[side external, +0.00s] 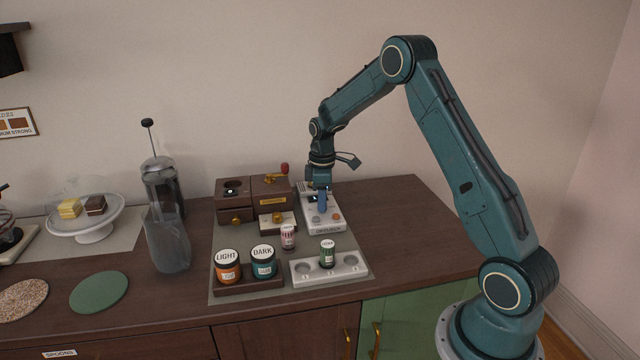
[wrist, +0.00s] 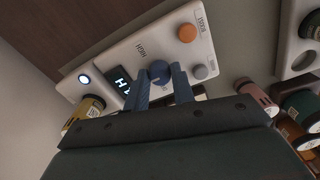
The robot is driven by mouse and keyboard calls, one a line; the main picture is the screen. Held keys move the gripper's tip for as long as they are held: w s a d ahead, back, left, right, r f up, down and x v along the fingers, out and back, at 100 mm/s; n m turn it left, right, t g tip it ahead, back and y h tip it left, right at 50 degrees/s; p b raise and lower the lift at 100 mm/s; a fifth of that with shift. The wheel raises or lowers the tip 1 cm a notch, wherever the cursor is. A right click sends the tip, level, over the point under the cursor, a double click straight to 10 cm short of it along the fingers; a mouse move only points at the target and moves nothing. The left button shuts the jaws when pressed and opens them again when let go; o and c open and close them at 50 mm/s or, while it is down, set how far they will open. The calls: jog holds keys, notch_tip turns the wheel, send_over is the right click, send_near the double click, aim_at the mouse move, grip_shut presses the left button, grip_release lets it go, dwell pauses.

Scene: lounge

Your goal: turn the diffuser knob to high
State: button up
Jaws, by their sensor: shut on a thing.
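The diffuser is a white panel (side external: 322,222) at the back right of the mat, and it fills the middle of the wrist view (wrist: 118,58). Its dark blue round knob (wrist: 158,71) sits between my fingertips. My gripper (side external: 322,206) points down over the panel and is shut on the knob, one finger on each side in the wrist view (wrist: 160,82). A dark display (wrist: 122,82) shows bright letters like "HI", partly hidden by a finger. "HIGH" is printed on the panel near the knob. The knob's pointer is too small to read surely.
Brown wooden boxes (side external: 236,208) stand just left of the panel. A pink-labelled jar (side external: 288,238) and a white tray with a green jar (side external: 345,268) stand in front. Counter to the right is clear.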

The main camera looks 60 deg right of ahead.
jog(key=shift+m, duration=0.3)
jog(key=m, duration=0.9)
jog(key=shift+m, duration=2.2)
jog(key=o, duration=1)
jog(key=shift+r, duration=0.1)
